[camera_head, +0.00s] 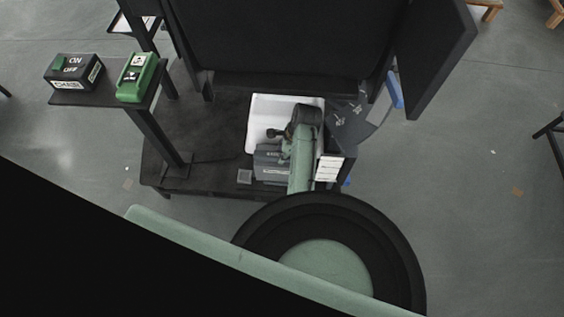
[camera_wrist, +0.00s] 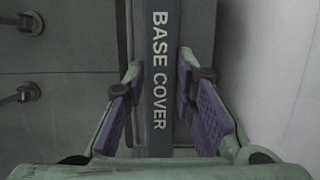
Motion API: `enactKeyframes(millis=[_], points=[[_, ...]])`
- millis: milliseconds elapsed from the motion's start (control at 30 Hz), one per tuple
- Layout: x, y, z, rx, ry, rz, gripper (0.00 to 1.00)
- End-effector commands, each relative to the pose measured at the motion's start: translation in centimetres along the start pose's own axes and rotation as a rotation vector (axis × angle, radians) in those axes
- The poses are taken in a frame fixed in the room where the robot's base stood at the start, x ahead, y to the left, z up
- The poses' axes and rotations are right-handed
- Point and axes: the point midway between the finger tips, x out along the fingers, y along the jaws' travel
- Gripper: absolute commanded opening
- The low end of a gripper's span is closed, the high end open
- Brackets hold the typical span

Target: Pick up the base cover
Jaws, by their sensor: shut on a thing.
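The base cover (camera_wrist: 195,28) is a dark grey bar-like piece with "BASE COVER" in white letters along it. In the wrist view it runs down the middle, between the two fingers. My gripper (camera_wrist: 162,78) has purple pads on green fingers and is shut on the base cover, one pad on each side. In the head view my arm reaches down to the dark platform, and its wrist hides most of the gripper. A grey block with small pale lettering shows beside the arm there; I cannot tell whether it is the base cover.
A white tray (camera_head: 262,108) lies on the dark platform (camera_head: 215,140) under a large black panel. A black panel (camera_head: 436,55) stands open at right. Open floor lies farther right.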

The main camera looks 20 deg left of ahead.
Motion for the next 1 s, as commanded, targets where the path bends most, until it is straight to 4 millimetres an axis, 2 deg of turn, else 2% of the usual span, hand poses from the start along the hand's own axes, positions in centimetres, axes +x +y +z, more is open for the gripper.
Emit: enactKeyframes(millis=[167,267,500,700,1000], points=[[-0.4,-0.1,0.1,0.000,0.000,-0.002,0.00],[-1.5,-0.2,0.4,-0.001,-0.001,-0.005,0.00],[-6.2,-0.2,1.7,-0.001,0.000,-0.007,0.00],[-9.1,-0.1,2.5,0.000,0.000,-0.003,0.00],[-10.3,0.0,2.8,0.000,0.000,-0.002,0.00]])
